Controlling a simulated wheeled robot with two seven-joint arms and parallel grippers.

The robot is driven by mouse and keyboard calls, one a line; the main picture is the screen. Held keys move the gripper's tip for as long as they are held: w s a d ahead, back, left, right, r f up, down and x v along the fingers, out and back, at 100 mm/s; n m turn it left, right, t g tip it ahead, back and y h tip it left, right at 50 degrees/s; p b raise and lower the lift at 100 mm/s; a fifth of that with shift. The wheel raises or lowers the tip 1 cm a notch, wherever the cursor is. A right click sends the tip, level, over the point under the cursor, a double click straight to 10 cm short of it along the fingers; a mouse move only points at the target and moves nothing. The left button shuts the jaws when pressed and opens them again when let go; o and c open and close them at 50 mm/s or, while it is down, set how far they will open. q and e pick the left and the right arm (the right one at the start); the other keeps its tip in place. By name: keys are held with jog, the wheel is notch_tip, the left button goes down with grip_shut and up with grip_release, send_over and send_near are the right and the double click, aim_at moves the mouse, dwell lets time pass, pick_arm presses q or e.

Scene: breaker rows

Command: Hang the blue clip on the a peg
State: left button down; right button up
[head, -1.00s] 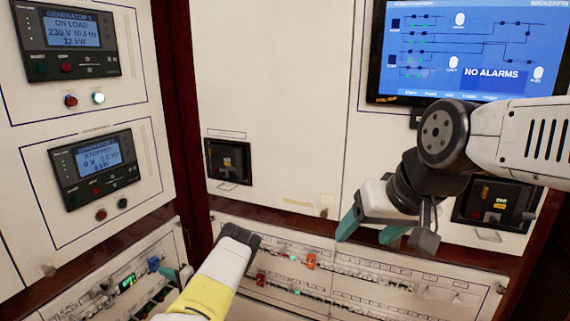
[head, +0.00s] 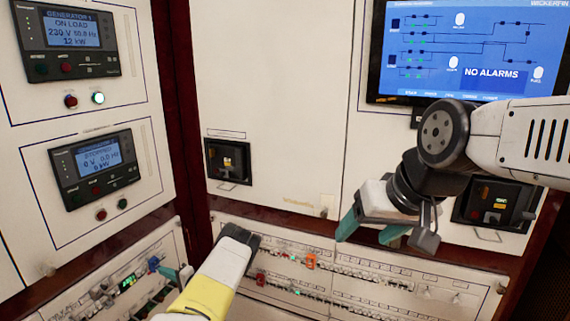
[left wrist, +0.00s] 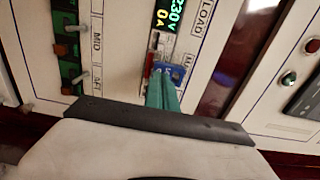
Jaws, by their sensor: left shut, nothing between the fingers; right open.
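The blue clip (head: 153,264) is on the lower left panel, near a green-lit meter. It also shows in the left wrist view (left wrist: 174,72), right at my left fingertips and partly covered by them. I cannot tell whether the fingers touch it. My left gripper (head: 180,274) is shut and empty, partly hidden behind its own wrist in the head view; its teal fingers also show in the left wrist view (left wrist: 161,84). My right gripper (head: 371,231) is open and empty before the right cabinet.
An orange clip (head: 311,261) and a red one (head: 261,279) sit on the lower right panel among breaker rows. A lit meter (left wrist: 167,18) is just above the blue clip. Generator controllers (head: 97,165) are above the left panel. A blue screen (head: 468,50) is at upper right.

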pick_arm(q)
jog(key=shift+x, duration=1.5)
dwell(0.5)
jog(key=v, duration=1.3)
jog(key=shift+s+d, duration=0.15)
jog(key=shift+d, duration=0.15)
jog(key=shift+f, duration=0.1)
dwell(0.5)
